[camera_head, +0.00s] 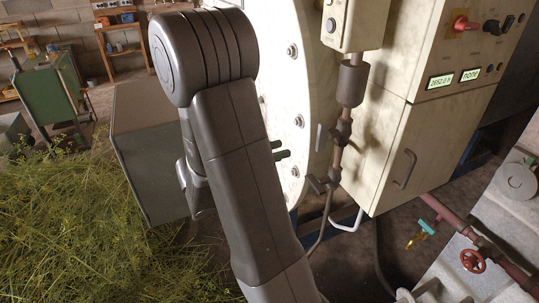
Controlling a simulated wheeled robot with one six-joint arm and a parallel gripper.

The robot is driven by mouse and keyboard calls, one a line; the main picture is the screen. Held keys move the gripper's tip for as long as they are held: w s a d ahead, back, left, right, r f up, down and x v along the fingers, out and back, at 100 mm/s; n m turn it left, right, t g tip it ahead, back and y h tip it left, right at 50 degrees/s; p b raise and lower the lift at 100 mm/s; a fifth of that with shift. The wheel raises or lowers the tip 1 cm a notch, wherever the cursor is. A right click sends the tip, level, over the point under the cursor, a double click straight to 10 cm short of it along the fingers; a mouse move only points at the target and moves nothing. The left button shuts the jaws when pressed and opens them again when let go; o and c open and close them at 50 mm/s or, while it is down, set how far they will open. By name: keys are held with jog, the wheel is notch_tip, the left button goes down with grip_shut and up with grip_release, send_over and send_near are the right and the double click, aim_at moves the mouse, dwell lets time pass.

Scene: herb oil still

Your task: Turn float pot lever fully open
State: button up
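A dark cylindrical pot (352,84), which looks like the float pot, sits on a vertical pipe below a cream box. On the pipe under it are dark fittings and a short dark handle (317,184) pointing left. A thin grey bar (319,137) stands nearly upright beside the pipe. I cannot tell for sure which of the two is the float pot lever. My gripper (281,149) is mostly hidden behind my arm.
A large round cream vessel face (295,60) with bolts stands behind my arm. A cream control cabinet (410,120) is to the right. A red handwheel (472,261) and a teal-handled valve (427,228) are at lower right. Cut herbs (80,230) fill the lower left.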

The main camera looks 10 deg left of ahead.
jog(key=shift+v, duration=0.85)
jog(key=shift+c, duration=0.2)
dwell(1.3)
